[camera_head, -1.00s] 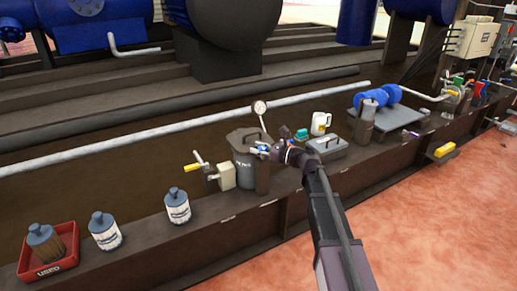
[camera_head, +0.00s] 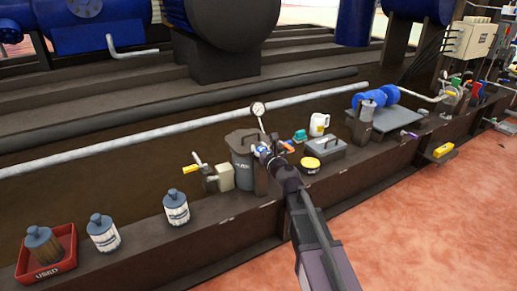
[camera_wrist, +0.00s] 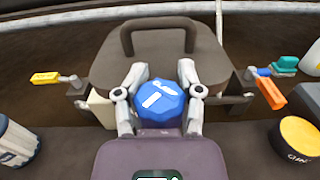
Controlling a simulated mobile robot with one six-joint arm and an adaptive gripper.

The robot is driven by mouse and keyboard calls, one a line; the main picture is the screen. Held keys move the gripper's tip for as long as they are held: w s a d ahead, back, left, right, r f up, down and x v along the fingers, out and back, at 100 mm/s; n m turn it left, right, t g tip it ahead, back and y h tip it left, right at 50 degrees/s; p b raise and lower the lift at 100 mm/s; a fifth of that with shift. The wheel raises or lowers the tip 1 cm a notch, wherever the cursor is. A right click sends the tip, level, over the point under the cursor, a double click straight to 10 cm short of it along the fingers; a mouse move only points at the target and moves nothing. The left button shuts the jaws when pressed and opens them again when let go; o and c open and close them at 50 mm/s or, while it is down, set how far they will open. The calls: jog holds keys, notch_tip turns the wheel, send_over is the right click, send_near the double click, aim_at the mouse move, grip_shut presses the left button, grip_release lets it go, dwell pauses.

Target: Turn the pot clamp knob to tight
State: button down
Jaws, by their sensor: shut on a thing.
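The grey pot (camera_head: 242,168) stands on the dark ledge, with a dial gauge (camera_head: 258,109) behind it. In the wrist view its brown lid (camera_wrist: 160,62) with a bar handle (camera_wrist: 159,24) fills the upper middle. A blue scalloped clamp knob (camera_wrist: 157,106) with white markings sits at the lid's near edge. My gripper (camera_head: 263,152) is at the pot's front right in the head view. Its two grey fingers are shut on the knob from left and right. The knob's underside and the clamp behind it are hidden.
A yellow-handled valve (camera_head: 192,169) is left of the pot. An orange-handled valve (camera_wrist: 270,92) and a yellow tin (camera_head: 310,164) are to its right. A toolbox (camera_head: 326,147) and white mug (camera_head: 319,123) stand farther right. Several filter canisters and a red tray (camera_head: 68,237) are at left.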

jog(key=m+t+h, duration=0.1)
jog(key=m+h, duration=0.1)
jog(key=h, duration=0.1)
jog(key=m+t+h, duration=0.1)
jog(key=m+h, duration=0.1)
jog(key=h, duration=0.2)
jog(key=d+m+t+h, duration=0.1)
jog(key=m+h, duration=0.2)
jog(key=shift+w+h, duration=0.15)
jog(key=shift+h, duration=0.25)
jog(key=m+h, duration=0.2)
jog(key=m+g+h, duration=0.1)
jog(key=h, duration=0.2)
jog(key=shift+d+m, duration=0.2)
jog(key=shift+m, duration=0.2)
jog(key=shift+d+m+g+h, duration=0.15)
jog(key=shift+m+g+h, duration=0.5)
jog(key=shift+h, duration=0.45)
jog(key=shift+d+m+g+h, duration=0.1)
jog(key=shift+m+g+h, duration=0.35)
jog(key=shift+m+h, duration=0.5)
jog(key=shift+s+h, duration=0.2)
jog(key=shift+h, duration=0.15)
jog(key=c, duration=0.5)
grip_release()
jog(key=shift+c, duration=0.2)
jog(key=v, duration=1.2)
jog(key=shift+r, duration=0.15)
